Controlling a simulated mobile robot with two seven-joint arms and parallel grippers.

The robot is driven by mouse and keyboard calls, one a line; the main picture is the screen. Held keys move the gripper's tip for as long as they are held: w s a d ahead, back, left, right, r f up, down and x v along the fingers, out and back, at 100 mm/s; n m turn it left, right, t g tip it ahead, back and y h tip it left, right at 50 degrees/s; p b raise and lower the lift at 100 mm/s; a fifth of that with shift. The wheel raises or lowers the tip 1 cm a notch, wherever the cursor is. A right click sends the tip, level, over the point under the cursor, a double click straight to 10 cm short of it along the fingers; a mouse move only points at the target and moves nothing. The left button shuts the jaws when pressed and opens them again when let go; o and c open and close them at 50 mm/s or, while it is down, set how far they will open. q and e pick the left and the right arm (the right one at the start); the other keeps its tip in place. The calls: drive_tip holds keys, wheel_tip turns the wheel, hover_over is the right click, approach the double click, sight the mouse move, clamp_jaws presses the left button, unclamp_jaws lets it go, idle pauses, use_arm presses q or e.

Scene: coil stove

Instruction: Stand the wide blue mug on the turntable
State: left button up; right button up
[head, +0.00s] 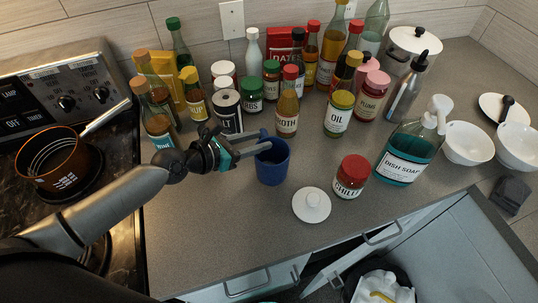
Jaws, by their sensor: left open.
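The wide blue mug (272,167) stands upright on the grey counter, near the middle of the head view. My left gripper (262,142) reaches in from the left and is open, with its fingers at the mug's upper left rim. I cannot tell whether they touch the mug. My right gripper is not in view. I cannot make out a turntable in this view.
Several bottles and jars crowd the counter behind the mug, including a broth bottle (288,108). A white lid (312,205), a chili jar (351,177) and a dish soap bottle (405,155) stand to the right. The stove holds a pot (52,165).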

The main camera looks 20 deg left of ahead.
use_arm(q)
drive_tip(key=shift+w+d+f, duration=0.15)
drive_tip(key=shift+w, duration=0.05)
clamp_jaws()
idle(1.4)
